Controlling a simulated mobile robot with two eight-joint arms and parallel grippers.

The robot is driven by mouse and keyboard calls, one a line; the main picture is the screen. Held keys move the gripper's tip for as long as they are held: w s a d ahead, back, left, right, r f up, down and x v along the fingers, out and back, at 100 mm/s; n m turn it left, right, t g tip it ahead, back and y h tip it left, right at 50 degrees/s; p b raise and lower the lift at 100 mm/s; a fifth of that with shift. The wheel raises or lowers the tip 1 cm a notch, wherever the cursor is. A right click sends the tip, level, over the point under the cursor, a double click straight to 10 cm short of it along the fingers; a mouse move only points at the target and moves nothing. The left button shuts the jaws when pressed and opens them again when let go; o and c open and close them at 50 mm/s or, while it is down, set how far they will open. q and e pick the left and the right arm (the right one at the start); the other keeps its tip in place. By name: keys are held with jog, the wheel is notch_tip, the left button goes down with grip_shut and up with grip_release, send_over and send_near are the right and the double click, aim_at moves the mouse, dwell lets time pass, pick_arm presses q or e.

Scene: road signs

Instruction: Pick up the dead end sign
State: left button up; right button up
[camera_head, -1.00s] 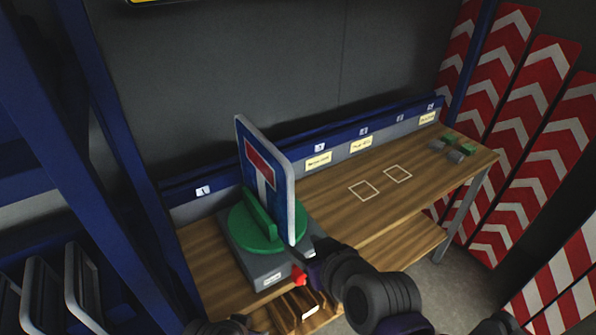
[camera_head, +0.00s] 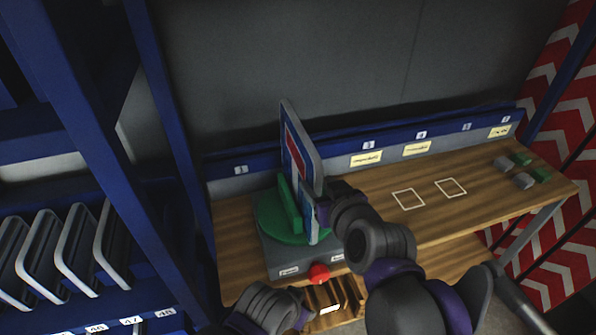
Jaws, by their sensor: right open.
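The dead end sign (camera_head: 300,158), a blue panel with a white stem and a red bar, stands upright and is seen at a steep angle. It is in a green holder (camera_head: 288,205) on a round green disc, on top of a grey box (camera_head: 300,258) with a red button (camera_head: 319,272). My right gripper (camera_head: 322,208) is open at the sign's right edge, low down. Its fingers are partly hidden, so I cannot tell whether they touch the sign. Part of my left arm (camera_head: 268,308) shows at the bottom; its fingertips do not show clearly.
The wooden bench (camera_head: 470,205) has two white outlined squares and numbered labels along its back rail. Small green and grey blocks (camera_head: 522,170) lie at its right end. A blue rack with grey-edged panels (camera_head: 75,245) stands left. Red-and-white boards (camera_head: 545,120) stand right.

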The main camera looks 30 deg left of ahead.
aim_at(301, 161)
jog(key=x, duration=0.5)
jog(key=shift+a+f, duration=0.15)
jog(key=shift+s, duration=0.1)
grip_shut()
dwell(1.2)
